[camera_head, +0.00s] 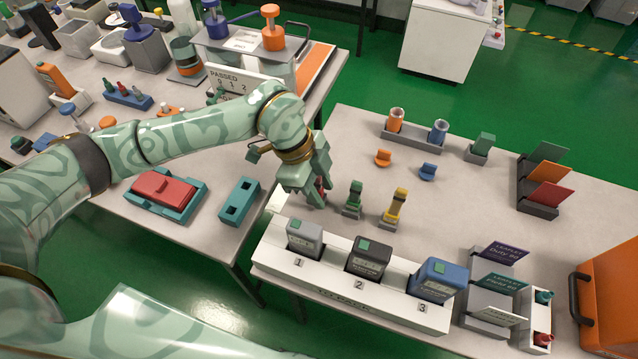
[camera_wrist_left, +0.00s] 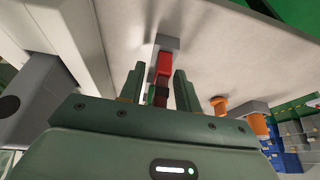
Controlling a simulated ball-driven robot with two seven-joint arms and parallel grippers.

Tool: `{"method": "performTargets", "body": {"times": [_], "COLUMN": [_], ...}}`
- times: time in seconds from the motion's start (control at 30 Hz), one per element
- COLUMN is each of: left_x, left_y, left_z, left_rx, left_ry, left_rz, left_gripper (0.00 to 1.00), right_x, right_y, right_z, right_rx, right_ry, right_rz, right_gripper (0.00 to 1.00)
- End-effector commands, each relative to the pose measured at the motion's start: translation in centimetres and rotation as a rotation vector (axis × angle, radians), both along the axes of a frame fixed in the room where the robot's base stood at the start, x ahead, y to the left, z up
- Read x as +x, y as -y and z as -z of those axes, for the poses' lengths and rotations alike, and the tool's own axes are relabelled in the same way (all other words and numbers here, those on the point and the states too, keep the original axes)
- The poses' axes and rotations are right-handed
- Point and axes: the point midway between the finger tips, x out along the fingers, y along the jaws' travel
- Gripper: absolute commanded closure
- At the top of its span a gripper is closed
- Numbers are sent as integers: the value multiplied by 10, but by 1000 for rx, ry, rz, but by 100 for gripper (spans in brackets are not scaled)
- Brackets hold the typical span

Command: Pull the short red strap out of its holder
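The red strap (camera_wrist_left: 163,64) stands in a small grey holder (camera_wrist_left: 168,43) in the left wrist view. In the head view the red strap (camera_head: 319,188) is mostly hidden behind my left gripper (camera_head: 314,194). My left gripper (camera_wrist_left: 160,82) is open, with one finger on each side of the strap. A gap shows at the left finger; I cannot tell whether the right finger touches it. A green strap (camera_head: 354,195) and a yellow strap (camera_head: 398,203) stand upright in holders to the right. My right gripper is not in view.
A white rack (camera_head: 345,298) with grey, black and blue testers stands in front of the straps. Orange and blue round pieces (camera_head: 428,172) lie behind. A red device in a teal tray (camera_head: 180,211) sits on the left table, with a gap between tables.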

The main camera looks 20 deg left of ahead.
Motion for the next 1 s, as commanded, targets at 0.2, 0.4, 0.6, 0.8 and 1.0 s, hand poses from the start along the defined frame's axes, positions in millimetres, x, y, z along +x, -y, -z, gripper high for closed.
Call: {"method": "performTargets", "body": {"times": [0.2, 0.4, 0.6, 0.8, 1.0], "left_x": [0, 0, 0, 1, 2], "left_y": [0, 0, -2, -15, -33], "left_z": [0, 0, -6, -39, -84], "left_rx": [0, 0, 1, 1, 0], "left_ry": [0, 0, 2, 6, 6], "left_rz": [0, 0, -1, -1, -1], "left_gripper": [65, 60, 60, 60, 60], "right_x": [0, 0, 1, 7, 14], "right_y": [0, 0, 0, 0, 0], "right_z": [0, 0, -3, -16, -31], "right_rx": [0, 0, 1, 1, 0], "right_ry": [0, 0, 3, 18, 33], "right_rz": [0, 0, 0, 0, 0], "right_gripper": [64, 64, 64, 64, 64]}}
